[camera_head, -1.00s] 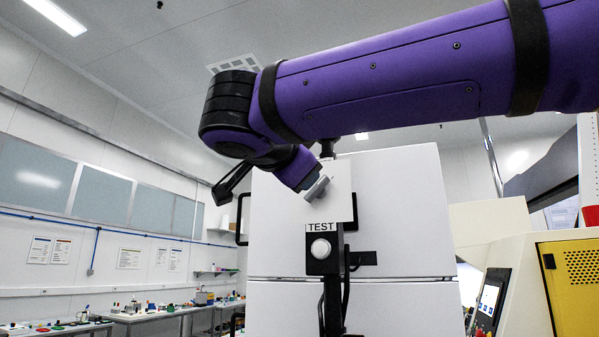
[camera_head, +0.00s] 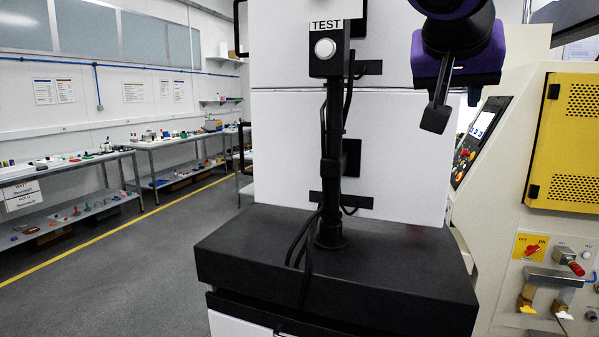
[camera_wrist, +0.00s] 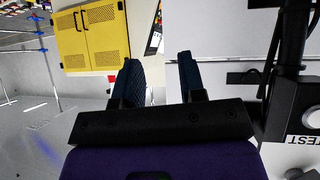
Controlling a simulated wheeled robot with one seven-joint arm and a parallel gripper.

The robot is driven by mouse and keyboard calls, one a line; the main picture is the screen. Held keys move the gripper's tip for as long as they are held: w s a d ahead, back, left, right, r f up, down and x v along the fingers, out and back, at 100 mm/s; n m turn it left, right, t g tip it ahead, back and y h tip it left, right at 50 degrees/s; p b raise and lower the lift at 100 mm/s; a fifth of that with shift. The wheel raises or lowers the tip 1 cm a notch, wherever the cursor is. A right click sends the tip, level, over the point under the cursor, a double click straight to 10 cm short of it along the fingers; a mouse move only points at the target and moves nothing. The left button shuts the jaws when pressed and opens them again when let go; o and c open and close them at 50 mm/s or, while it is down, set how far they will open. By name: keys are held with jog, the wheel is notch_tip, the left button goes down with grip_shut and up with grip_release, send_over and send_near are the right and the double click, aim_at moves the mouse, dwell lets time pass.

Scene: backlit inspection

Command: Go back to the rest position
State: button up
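My gripper shows at the upper right of the head view (camera_head: 437,105), with a dark finger hanging down in front of the white cabinet. In the wrist view my gripper (camera_wrist: 160,72) has its two dark fingers apart, with nothing between them. The TEST button (camera_head: 325,48) is a white round button on a black box, below a TEST label. My gripper is to the right of it and clear of it. The button also shows at the right edge of the wrist view (camera_wrist: 311,117).
A black pedestal (camera_head: 330,265) carries the button's post in front of the white cabinet (camera_head: 275,130). A machine with a yellow panel (camera_head: 567,140) and a control screen (camera_head: 482,125) stands at the right. Workbenches (camera_head: 170,142) line the left wall. The grey floor (camera_head: 130,270) at left is clear.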

jog(key=s+d+f+n+g+y, duration=0.2)
jog(key=s+d+f, duration=0.2)
jog(key=f, duration=0.5)
jog(key=s+d+f+n+g+y, duration=0.1)
jog(key=s+d+f+n+y, duration=0.2)
jog(key=s+f, duration=0.6)
jog(key=shift+s+d+f+g+y, duration=0.35)
jog(key=shift+d+f, duration=0.4)
jog(key=shift+d, duration=0.45)
